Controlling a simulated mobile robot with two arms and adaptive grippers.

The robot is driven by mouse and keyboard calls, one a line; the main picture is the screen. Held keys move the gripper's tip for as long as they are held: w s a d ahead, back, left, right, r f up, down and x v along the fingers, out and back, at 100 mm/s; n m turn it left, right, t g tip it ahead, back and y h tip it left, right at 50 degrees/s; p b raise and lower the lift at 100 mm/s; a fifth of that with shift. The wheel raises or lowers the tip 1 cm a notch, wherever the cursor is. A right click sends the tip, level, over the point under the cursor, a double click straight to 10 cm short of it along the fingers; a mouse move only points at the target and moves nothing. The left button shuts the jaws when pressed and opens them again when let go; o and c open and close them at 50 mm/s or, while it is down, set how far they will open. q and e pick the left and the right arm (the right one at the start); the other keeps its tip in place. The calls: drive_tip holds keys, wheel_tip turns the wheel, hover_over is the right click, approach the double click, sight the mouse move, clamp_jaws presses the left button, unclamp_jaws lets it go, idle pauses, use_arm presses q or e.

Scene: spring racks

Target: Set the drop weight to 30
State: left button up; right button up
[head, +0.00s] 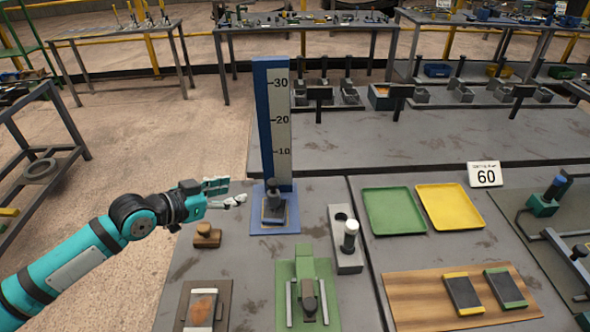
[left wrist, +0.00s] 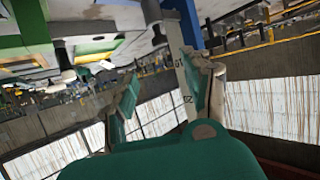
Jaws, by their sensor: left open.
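The drop weight stand has a tall blue and white scale (head: 281,125) marked 10, 20 and 30. A dark weight (head: 274,197) sits low at its foot, on a blue base (head: 257,221), well below the 10 mark. My left gripper (head: 234,192) is open and empty, just left of the weight and apart from it in the picture. In the left wrist view the open fingers (left wrist: 166,90) show, with the tilted scale (left wrist: 178,66) appearing between them. My right gripper is not in view.
A grey block with a white-topped peg (head: 347,262) and a green fixture (head: 303,258) stand nearby. Green (head: 393,211) and yellow (head: 449,206) trays and a sign reading 60 (head: 486,175) are to the right.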

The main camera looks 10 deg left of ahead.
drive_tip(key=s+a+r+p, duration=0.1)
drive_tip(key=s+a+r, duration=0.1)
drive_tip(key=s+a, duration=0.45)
use_arm(q)
drive_tip(key=p, duration=0.1)
approach(271, 182)
drive_tip(key=x, duration=0.8)
drive_tip(key=shift+w+d, duration=0.1)
drive_tip(key=shift+w, duration=0.05)
drive_tip(key=shift+x, duration=1.15)
drive_tip(key=c, duration=0.8)
drive_tip(key=shift+c, duration=1.1)
clamp_jaws()
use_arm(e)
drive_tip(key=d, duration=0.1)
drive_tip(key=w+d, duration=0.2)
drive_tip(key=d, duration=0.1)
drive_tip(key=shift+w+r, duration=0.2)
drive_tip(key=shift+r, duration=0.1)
